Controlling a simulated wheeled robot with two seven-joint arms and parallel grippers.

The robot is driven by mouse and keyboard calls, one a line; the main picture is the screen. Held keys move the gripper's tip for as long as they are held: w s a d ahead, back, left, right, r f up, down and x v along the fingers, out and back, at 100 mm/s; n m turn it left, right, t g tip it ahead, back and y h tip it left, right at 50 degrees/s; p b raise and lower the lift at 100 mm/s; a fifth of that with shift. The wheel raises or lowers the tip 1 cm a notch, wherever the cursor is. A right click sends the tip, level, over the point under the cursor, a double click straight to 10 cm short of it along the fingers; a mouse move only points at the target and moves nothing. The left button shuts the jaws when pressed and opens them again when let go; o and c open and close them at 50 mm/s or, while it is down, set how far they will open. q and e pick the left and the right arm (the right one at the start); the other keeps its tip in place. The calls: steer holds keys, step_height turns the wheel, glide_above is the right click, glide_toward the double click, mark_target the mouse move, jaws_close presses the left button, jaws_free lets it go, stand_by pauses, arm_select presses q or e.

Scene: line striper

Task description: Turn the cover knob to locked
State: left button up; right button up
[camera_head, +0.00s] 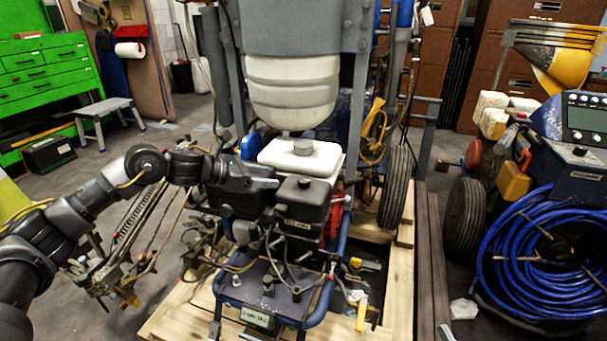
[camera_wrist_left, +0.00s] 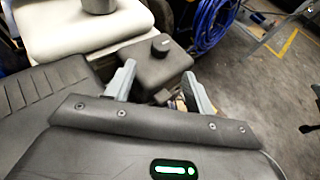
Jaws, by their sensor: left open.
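A small round black knob (camera_head: 304,183) sits on top of a black box-shaped cover (camera_head: 290,205) on the striper's engine. In the left wrist view the knob (camera_wrist_left: 161,45) and the cover (camera_wrist_left: 150,68) lie just beyond my left gripper's fingers. My left gripper (camera_head: 276,184) reaches in from the left, beside the cover. In the wrist view its two grey fingers (camera_wrist_left: 159,70) are spread apart, with the cover between and beyond their tips. Nothing is held. I cannot tell whether a finger touches the cover. No lock marking is legible. My right gripper is not in view.
A white tank with a grey cap (camera_head: 303,147) stands right behind the cover, below a large hopper (camera_head: 292,90). A wheel (camera_head: 397,188) and frame bars are to the right. A blue hose coil (camera_head: 545,255) is farther right. Wooden pallet boards (camera_head: 403,280) lie below.

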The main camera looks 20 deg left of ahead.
mark_target(302, 180)
arm_select(q)
steer(key=b+x, duration=0.1)
steer(key=x, duration=0.8)
steer(key=shift+w+d+r, duration=0.1)
steer(key=shift+d, duration=0.05)
steer(key=shift+w+d+f, duration=0.3)
steer(key=shift+w+d, duration=0.15)
steer(key=shift+d, duration=0.05)
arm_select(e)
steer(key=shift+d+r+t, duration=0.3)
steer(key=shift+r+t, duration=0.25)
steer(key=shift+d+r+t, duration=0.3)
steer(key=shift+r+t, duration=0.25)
arm_select(q)
steer(key=shift+c, duration=0.2)
steer(key=c, duration=0.9)
